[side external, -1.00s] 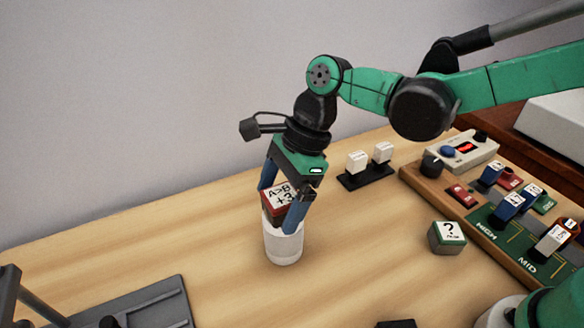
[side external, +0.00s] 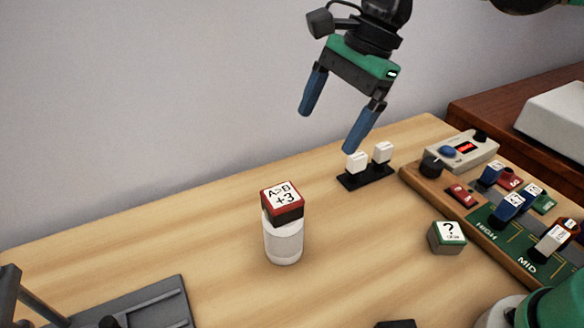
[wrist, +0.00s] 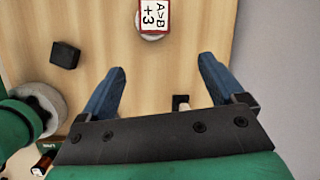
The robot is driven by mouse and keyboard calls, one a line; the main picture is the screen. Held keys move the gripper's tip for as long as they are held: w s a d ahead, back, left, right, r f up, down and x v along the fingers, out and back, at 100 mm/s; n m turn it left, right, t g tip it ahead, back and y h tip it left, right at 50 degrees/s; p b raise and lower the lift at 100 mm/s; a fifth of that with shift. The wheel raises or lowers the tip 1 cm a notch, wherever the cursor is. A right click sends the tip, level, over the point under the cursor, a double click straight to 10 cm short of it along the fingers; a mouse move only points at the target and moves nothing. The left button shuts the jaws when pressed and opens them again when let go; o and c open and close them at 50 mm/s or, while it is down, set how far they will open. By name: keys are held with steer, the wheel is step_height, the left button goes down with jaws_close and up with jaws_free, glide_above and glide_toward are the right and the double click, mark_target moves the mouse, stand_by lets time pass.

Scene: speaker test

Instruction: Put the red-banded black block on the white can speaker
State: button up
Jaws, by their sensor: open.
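The red-banded black block (side external: 283,204) rests on top of the white can speaker (side external: 284,243), which stands upright on the table. The block's white label reads "A>B +3". My gripper (side external: 328,128) is open and empty, up and to the right of the block, clear of it. In the wrist view, the block (wrist: 154,16) shows at the top edge, beyond my open blue fingers (wrist: 160,75). A rim of the white can speaker (wrist: 152,37) shows under it.
A black stand with white blocks (side external: 366,177) is at the back. A grey tray (side external: 130,306) is at front left. The table around the speaker is clear.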

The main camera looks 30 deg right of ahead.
steer(key=s+d+f+n+t+h, duration=0.2)
steer(key=d+f+n+t, duration=0.1)
steer(key=d+n, duration=0.3)
steer(key=s+d+f+n+t+h, duration=0.2)
steer(key=d+n, duration=0.4)
steer(key=n, duration=0.3)
steer(key=shift+s+d+f+n+t, duration=0.35)
steer(key=shift+f+t, duration=0.25)
steer(key=shift+f, duration=0.4)
steer(key=shift+w, duration=0.1)
